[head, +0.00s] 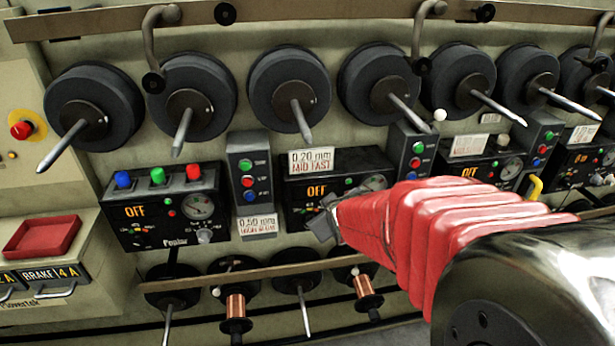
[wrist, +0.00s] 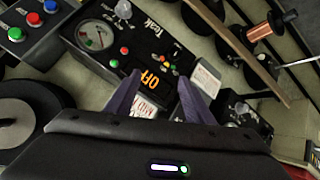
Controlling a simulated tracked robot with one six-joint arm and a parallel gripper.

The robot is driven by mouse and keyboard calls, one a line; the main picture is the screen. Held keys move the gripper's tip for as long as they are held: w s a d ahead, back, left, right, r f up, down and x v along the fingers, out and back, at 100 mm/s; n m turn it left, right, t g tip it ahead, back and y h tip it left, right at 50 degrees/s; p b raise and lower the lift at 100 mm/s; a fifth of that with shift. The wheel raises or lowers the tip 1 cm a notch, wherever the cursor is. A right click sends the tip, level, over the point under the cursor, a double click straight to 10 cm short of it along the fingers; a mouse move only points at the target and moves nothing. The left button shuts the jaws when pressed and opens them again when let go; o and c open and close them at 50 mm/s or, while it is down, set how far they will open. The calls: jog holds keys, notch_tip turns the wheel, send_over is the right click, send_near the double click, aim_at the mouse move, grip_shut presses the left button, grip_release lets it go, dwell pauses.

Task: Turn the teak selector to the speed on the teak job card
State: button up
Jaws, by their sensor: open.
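The teak panel (head: 297,190) is the dark box at the middle, partly hidden behind my arm; its display reads OFF. In the wrist view the panel (wrist: 140,55) appears rotated, with "Teak" lettering, a dial gauge (wrist: 95,35) and a pale selector knob (wrist: 122,9) at the top edge. My arm hides that knob in the head view. A white card (head: 311,161) on top of this panel reads "0.20 mm MID FAST". My gripper (head: 326,218) is open and empty in front of the panel; its fingers (wrist: 157,98) show apart in the wrist view, away from the knob.
Another panel (head: 165,207) reading OFF, with its own knob, stands to the left. A button box (head: 250,172) is between them, above a "0.50 mm" card (head: 258,226). Large spools hang above; a rail (head: 290,268) and copper spools (head: 236,307) are below. A red tray (head: 42,236) is at far left.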

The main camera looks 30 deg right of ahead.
jog(key=w+d+f+n+t, duration=0.3)
jog(key=d+f, duration=0.8)
jog(key=d, duration=0.1)
jog(key=s+d+f+t+h, duration=0.1)
jog(key=s+d+f+t, duration=0.3)
jog(key=s+f, duration=0.3)
jog(key=shift+s+t, duration=0.6)
jog(key=shift+s, duration=0.4)
jog(key=shift+f, duration=0.1)
jog(key=x, duration=1.4)
jog(key=shift+d, duration=0.15)
jog(key=shift+s, duration=0.1)
jog(key=shift+c, duration=0.3)
